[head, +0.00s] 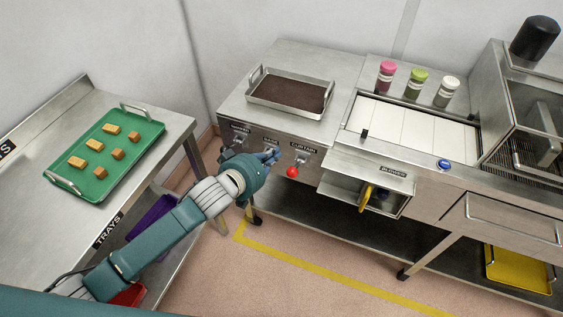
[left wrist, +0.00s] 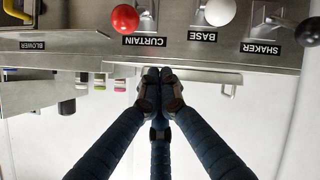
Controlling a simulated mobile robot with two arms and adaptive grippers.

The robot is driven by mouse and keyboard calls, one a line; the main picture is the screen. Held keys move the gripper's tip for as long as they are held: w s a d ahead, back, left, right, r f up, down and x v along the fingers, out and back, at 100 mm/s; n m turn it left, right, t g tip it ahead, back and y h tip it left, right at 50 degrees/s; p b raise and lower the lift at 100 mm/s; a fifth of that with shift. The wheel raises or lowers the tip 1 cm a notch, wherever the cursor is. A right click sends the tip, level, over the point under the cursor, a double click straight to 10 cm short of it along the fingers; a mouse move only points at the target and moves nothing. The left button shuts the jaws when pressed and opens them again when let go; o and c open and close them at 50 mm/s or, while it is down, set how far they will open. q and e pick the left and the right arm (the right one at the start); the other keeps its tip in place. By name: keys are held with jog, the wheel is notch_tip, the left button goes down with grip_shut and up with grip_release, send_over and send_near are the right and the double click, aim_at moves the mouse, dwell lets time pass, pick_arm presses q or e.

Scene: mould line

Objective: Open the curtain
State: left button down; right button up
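The curtain lever (head: 292,171) has a red ball knob and sits below the CURTAIN label on the steel machine's front panel. The red knob (left wrist: 125,18) also shows at the top of the left wrist view. My left gripper (head: 275,154) is in front of that panel, just left of the red knob and apart from it. In the left wrist view its fingertips (left wrist: 160,78) are together with nothing seen between them. My right gripper is in neither view. I cannot make out the curtain itself for certain.
A white BASE knob (left wrist: 220,12) and a black SHAKER knob (left wrist: 308,31) sit beside the red one. A pan of dark material (head: 250,101) stands on the machine above. The BLOWER box (head: 340,190) juts out at right. A green tray (head: 150,143) lies on the left table.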

pick_arm(q)
jog(key=shift+s+d+f+p, duration=0.15)
jog(key=shift+d+f, duration=0.25)
jog(key=shift+f, duration=0.25)
jog(key=shift+d+f+p, duration=0.1)
jog(key=shift+d+f, duration=0.3)
jog(key=shift+f, duration=0.2)
jog(key=shift+s+d+f+p, duration=0.15)
jog(key=shift+d+f, duration=0.25)
jog(key=shift+f, duration=0.25)
jog(key=shift+w, duration=0.1)
